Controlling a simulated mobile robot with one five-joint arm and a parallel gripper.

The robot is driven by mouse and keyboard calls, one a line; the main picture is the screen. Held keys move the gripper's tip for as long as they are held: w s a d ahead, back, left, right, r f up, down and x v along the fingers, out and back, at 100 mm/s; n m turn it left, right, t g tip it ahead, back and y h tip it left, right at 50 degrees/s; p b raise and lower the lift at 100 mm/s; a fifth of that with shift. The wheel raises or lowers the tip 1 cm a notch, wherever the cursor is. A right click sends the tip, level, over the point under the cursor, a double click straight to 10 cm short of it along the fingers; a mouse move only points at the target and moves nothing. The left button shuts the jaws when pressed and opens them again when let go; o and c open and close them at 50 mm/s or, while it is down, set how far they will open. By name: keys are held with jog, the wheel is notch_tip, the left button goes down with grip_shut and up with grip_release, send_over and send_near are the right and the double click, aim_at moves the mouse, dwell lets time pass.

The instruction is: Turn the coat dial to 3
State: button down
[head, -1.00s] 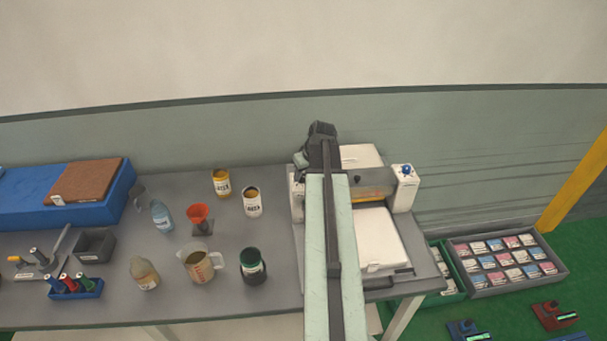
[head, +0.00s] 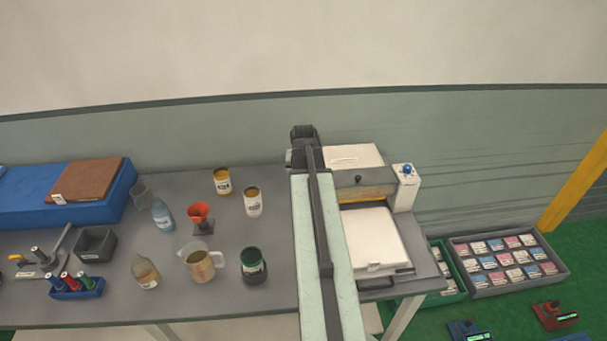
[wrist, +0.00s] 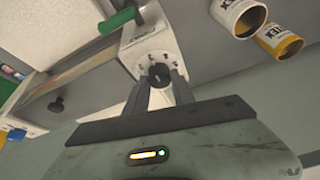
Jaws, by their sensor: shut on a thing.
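The coat dial (wrist: 158,75) is a dark round knob on a pale marked plate, on the white end housing (wrist: 146,47) of the coating machine. My gripper (wrist: 160,83) is shut on the knob, a finger at each side. Small marks ring the dial, but the numbers are too small to read. In the head view the coating machine (head: 353,157) stands at the right end of the grey bench. My arm hides the dial and the fingers there.
A yellow can (head: 222,181) and a white can (head: 252,202) stand left of the machine. A green-rimmed jar (head: 253,265), a measuring jug (head: 200,262) and a red funnel (head: 200,215) are also nearby. A blue knob (head: 407,169) tops the machine's right post.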

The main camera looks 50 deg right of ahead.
dwell(0.4)
jog(key=c, duration=1.1)
grip_release()
jog(key=shift+o, duration=0.2)
jog(key=p+v, duration=0.7)
jog(key=v, duration=0.1)
jog(key=shift+f, duration=0.1)
